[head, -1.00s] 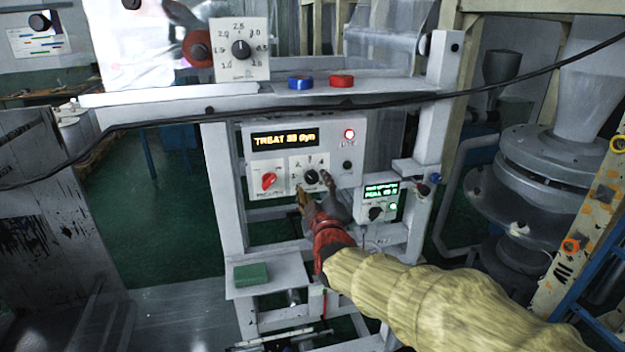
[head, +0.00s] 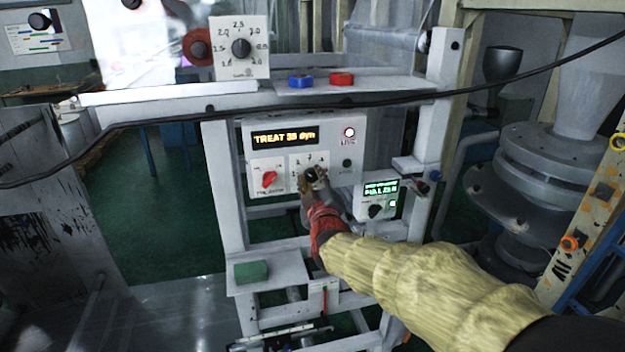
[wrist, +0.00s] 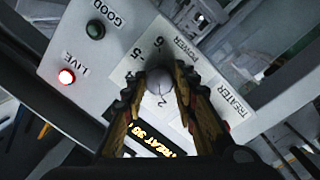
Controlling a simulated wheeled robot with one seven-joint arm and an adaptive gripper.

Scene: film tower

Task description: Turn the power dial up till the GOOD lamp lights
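The power dial (wrist: 159,82) is a small round knob on the white treater panel (head: 335,130), with numbers around it and the word POWER beside it. My gripper (head: 311,178) is at the dial, with its two fingers (wrist: 160,75) close against opposite sides of the knob. The fingers hide much of the knob, and I cannot read its pointer. The GOOD lamp (wrist: 95,30) is dark green and unlit; it also shows in the head view (head: 347,163). The display (head: 285,137) reads TREAT and what looks like 38 dyn.
A red treater switch (head: 269,179) sits left of the dial. A smaller control box (head: 378,197) with a green display is close to the right of my gripper. A black cable (head: 400,101) crosses in front above the panel.

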